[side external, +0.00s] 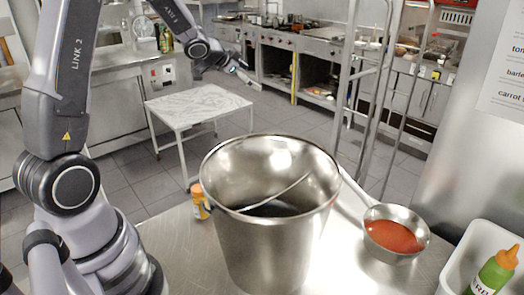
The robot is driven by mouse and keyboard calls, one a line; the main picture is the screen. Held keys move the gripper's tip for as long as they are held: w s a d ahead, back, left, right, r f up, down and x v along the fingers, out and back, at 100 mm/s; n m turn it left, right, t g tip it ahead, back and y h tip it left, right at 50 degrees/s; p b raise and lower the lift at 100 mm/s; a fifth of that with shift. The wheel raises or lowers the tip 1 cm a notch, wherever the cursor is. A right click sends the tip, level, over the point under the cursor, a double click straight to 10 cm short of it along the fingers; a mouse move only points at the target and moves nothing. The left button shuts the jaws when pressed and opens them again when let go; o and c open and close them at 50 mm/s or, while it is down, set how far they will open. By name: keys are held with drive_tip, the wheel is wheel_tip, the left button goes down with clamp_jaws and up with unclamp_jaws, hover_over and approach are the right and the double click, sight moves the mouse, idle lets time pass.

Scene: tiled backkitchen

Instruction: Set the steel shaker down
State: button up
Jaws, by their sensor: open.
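A large, open-topped steel vessel (268,245) stands upright on the steel worktop in the foreground. It has a rolled rim, a thin bar or wire across its mouth and a dark inside. I cannot tell whether it is the steel shaker, and no other shaker is clearly visible. My gripper (246,82) is small at the far end of my arm, behind and above the vessel and apart from it. It is open, and I see nothing held in it.
A steel pan (424,243) of red sauce stands right of the vessel. A small orange-capped bottle (199,203) is partly hidden at its left. A white tray (462,262) with a green bottle (491,277) lies at the far right. A white table (197,103) stands behind.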

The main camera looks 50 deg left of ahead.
drive_tip(key=s+d+r+n+g+y, duration=0.15)
drive_tip(key=s+d+r, duration=0.25)
drive_tip(key=s+r, duration=0.4)
drive_tip(key=s+d+n+g+h, duration=0.1)
drive_tip(key=s+d, duration=0.4)
drive_tip(key=s, duration=0.7)
drive_tip(key=s+d+n+g+h, duration=0.1)
drive_tip(key=s+d, duration=0.5)
drive_tip(key=s, duration=0.7)
drive_tip(key=shift+s+n+g, duration=0.3)
drive_tip(key=shift+n+g, duration=0.45)
drive_tip(key=shift+g, duration=0.1)
